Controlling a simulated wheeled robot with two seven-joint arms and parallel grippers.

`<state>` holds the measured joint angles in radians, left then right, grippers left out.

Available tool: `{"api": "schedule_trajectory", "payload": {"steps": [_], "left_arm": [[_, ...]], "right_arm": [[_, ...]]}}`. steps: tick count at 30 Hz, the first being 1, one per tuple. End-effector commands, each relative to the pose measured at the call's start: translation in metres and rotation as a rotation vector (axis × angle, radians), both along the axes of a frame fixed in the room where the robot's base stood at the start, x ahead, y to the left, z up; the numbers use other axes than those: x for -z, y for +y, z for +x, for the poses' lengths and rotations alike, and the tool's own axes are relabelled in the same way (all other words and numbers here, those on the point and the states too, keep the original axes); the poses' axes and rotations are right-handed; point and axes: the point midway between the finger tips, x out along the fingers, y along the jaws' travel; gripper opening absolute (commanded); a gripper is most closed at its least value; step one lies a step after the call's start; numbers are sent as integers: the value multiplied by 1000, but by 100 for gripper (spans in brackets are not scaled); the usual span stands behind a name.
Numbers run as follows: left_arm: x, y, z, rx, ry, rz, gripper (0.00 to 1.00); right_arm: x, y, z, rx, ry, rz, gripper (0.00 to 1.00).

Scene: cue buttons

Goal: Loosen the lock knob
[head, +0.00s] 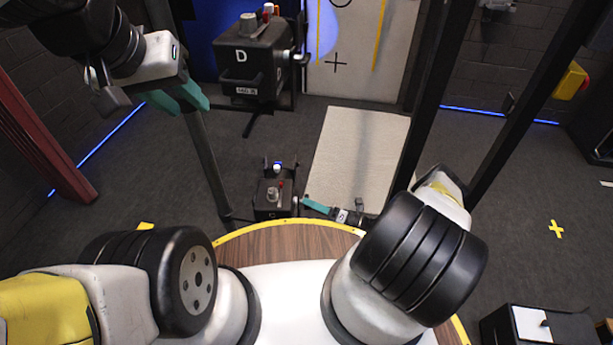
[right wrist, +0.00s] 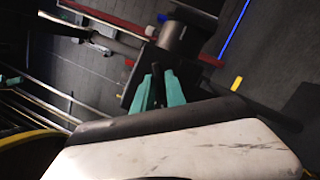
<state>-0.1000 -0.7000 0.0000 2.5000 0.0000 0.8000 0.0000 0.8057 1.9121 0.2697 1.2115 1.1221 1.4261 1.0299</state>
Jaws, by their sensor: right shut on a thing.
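A dark box marked C (head: 268,207) stands low beyond the round table, with a grey knob and small coloured parts on top. My right gripper (head: 308,203) reaches its right side.
A larger box marked D (head: 250,62) on a stand, with a grey knob on top, is at the back. A pale mat (head: 358,155) lies on the floor. Dark posts rise at the right. The wooden table rim (head: 285,240) is in front.

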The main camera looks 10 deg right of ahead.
Motion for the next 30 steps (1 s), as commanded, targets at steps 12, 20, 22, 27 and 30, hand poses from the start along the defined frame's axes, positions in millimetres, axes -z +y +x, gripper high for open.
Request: {"api": "schedule_trajectory", "payload": {"steps": [12, 20, 22, 27, 30], "left_arm": [[0, 0, 0, 0, 0, 0, 36], [0, 0, 0, 0, 0, 0, 36], [0, 0, 0, 0, 0, 0, 36], [0, 0, 0, 0, 0, 0, 36], [0, 0, 0, 0, 0, 0, 36]], "right_arm": [[1, 0, 0, 0, 2, -3, 33], [1, -1, 0, 0, 2, -2, 33], [1, -3, -1, 1, 2, -2, 33], [7, -24, -11, 2, 2, -3, 33], [11, -40, -19, 3, 2, -4, 33]]}}
